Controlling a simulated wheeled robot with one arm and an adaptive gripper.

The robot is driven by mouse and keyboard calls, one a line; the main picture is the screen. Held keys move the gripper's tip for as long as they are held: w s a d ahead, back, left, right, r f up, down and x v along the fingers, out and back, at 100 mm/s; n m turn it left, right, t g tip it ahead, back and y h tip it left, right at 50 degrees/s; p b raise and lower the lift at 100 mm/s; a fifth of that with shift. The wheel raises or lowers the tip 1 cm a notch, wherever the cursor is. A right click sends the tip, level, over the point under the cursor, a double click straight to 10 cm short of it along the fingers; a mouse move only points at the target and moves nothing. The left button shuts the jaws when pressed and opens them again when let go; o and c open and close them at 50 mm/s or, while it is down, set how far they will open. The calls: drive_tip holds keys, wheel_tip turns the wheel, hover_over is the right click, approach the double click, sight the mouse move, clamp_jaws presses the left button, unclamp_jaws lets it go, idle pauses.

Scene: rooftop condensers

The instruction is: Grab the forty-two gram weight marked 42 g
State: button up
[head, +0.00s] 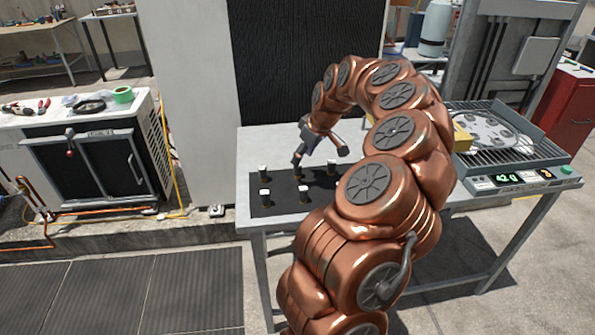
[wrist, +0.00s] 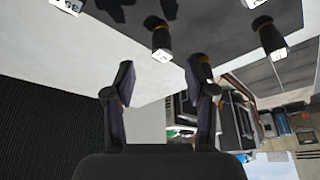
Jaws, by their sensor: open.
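Several small dark weights with white tops stand upright on a black mat (head: 283,206). In the head view, they include a front-left weight (head: 265,198), a front-middle weight (head: 303,194), a back-left weight (head: 264,173) and a back-right weight (head: 331,168). My gripper (head: 318,157) is open and empty above the mat's back part. In the wrist view, one weight (wrist: 161,42) stands beyond and between my open fingertips (wrist: 161,70), apart from them. Its label is too small to read surely. Another weight (wrist: 272,38) is at the right. I cannot tell which is marked 42 g.
The mat lies on a grey table (head: 262,140). A device with green digits (head: 515,181) stands at the table's right. A condenser unit (head: 95,160) with tools on top is at the left. My arm hides part of the table's middle.

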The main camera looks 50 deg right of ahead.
sight(298, 171)
drive_tip(key=shift+p+x, duration=0.7)
drive_tip(key=shift+x, duration=2.15)
drive_tip(key=shift+s+a, duration=0.1)
drive_tip(key=shift+s, duration=0.1)
drive_tip(key=shift+c, duration=0.4)
clamp_jaws()
